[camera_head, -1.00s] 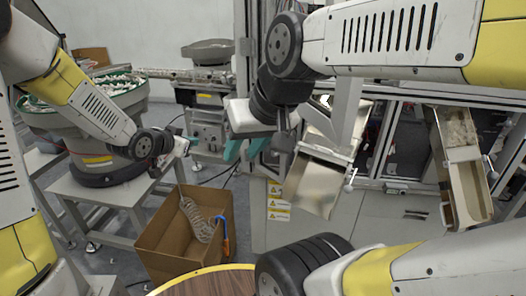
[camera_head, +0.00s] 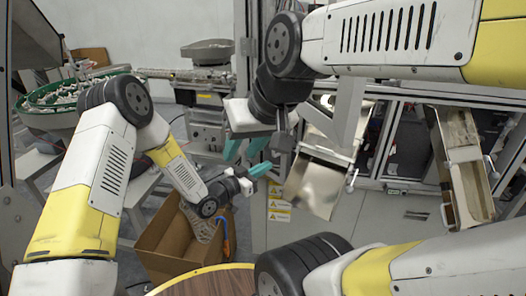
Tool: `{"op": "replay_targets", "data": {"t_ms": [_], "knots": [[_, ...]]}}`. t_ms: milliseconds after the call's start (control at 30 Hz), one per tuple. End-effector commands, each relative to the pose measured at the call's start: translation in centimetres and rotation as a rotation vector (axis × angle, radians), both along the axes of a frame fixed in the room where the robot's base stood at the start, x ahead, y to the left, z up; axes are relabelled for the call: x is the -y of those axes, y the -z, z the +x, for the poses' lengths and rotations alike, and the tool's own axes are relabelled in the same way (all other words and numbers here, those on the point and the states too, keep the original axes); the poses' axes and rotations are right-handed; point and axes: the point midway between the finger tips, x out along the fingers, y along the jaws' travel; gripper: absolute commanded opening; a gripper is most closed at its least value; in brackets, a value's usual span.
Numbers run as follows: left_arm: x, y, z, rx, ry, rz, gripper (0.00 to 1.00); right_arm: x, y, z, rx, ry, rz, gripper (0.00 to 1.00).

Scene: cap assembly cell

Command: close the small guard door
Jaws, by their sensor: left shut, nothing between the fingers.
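I cannot tell for sure which part is the small guard door. Dark framed panels (camera_head: 407,140) of the cell show behind my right arm, and that arm hides part of the cell front. My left gripper (camera_head: 262,169) reaches in from the left over the cardboard box, its teal fingers shut and empty, left of the tilted metal chute. My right gripper (camera_head: 244,150) hangs in the upper middle, its two teal fingers apart with nothing visible between them. It is just above my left gripper's fingertips; whether they touch is unclear.
A shiny metal chute (camera_head: 318,187) hangs at the cell front, with a second chute (camera_head: 465,170) to the right. A cardboard box (camera_head: 165,245) holds a coiled hose. A round wooden top (camera_head: 205,284) is at the bottom. A green-rimmed feeder bowl (camera_head: 50,96) stands left.

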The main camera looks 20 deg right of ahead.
Motion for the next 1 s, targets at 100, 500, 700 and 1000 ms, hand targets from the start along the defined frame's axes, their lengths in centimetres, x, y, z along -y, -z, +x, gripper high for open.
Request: {"op": "replay_targets", "data": {"t_ms": [100, 500, 700, 1000], "knots": [[2.6, 0.0, 0.9, 0.001, 0.002, -0.001, 0.00, 0.0, 0.0, 0.0, 0.000, 0.000, 0.000, 0.36], [7.4, 0.1, 3.1, -0.001, -0.001, 0.002, 0.00, 0.0, 0.0, 0.0, 0.000, 0.000, 0.000, 0.36], [7.7, 0.1, 3.2, -0.002, -0.002, 0.001, 0.00, 0.0, 0.0, 0.0, 0.000, 0.000, 0.000, 0.36], [7.8, 0.0, 3.2, -0.003, -0.009, 0.001, 0.00, 0.0, 0.0, 0.0, 0.000, 0.000, 0.000, 0.36]]}}
